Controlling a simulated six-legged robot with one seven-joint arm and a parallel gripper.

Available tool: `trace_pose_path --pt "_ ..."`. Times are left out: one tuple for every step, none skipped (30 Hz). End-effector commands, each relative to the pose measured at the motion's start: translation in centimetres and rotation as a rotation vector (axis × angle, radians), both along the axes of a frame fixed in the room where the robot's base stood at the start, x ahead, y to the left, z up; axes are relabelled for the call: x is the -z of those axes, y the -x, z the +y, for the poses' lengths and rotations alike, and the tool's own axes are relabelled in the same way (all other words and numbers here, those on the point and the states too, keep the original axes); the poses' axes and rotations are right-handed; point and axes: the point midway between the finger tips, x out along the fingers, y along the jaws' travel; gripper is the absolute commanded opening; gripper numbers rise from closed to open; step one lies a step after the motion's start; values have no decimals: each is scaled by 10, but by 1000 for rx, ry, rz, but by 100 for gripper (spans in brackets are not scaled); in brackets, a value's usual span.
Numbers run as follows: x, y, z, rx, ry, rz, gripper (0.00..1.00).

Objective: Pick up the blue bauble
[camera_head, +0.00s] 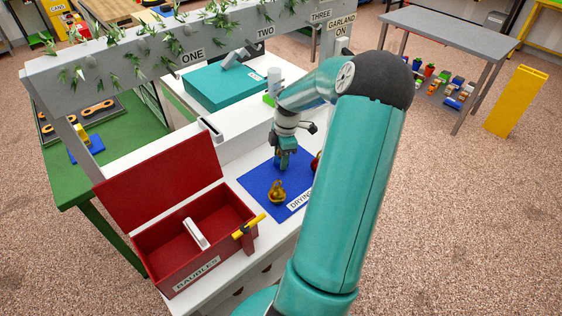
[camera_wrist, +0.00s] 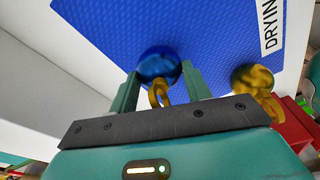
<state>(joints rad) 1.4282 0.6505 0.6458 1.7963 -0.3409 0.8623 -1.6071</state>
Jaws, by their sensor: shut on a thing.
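My gripper (camera_head: 283,158) is over the blue drying mat (camera_head: 254,178), pointing down. In the wrist view my gripper (camera_wrist: 158,88) has its two fingers on either side of the blue bauble (camera_wrist: 158,64), shut on it. The bauble has a gold hanging loop that points toward the gripper's palm. The blue mat (camera_wrist: 210,30) lies behind the bauble in the wrist view; I cannot tell whether the bauble touches it. In the head view the bauble is mostly hidden by the fingers.
A gold bauble (camera_head: 277,191) stands on the mat close by, also in the wrist view (camera_wrist: 254,80). A red object is partly hidden behind my arm. An open red box labelled BAUBLES (camera_head: 163,275) stands at the front left. A teal box (camera_head: 222,88) is behind.

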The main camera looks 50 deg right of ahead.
Motion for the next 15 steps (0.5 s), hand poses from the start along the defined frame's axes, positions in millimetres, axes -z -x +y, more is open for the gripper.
trace_pose_path --pt "0 0 0 0 0 0 39" --pt "0 0 0 0 0 0 39" --pt "0 0 0 0 0 0 39" --pt "0 0 0 0 0 0 39" --pt "0 0 0 0 0 0 39" --pt "-1 0 0 0 0 0 39" --pt "-2 0 0 0 1 -1 39" --pt "-3 0 0 0 1 -1 39" --pt "-5 0 0 0 2 -1 39" --pt "-6 0 0 0 2 -1 39" --pt "-9 0 -1 0 2 -1 39" --pt "-12 0 -1 0 2 -1 39" --pt "-15 0 -1 0 2 -1 39" --pt "-19 0 -1 0 3 0 39" --pt "-25 0 -1 1 4 -1 39"
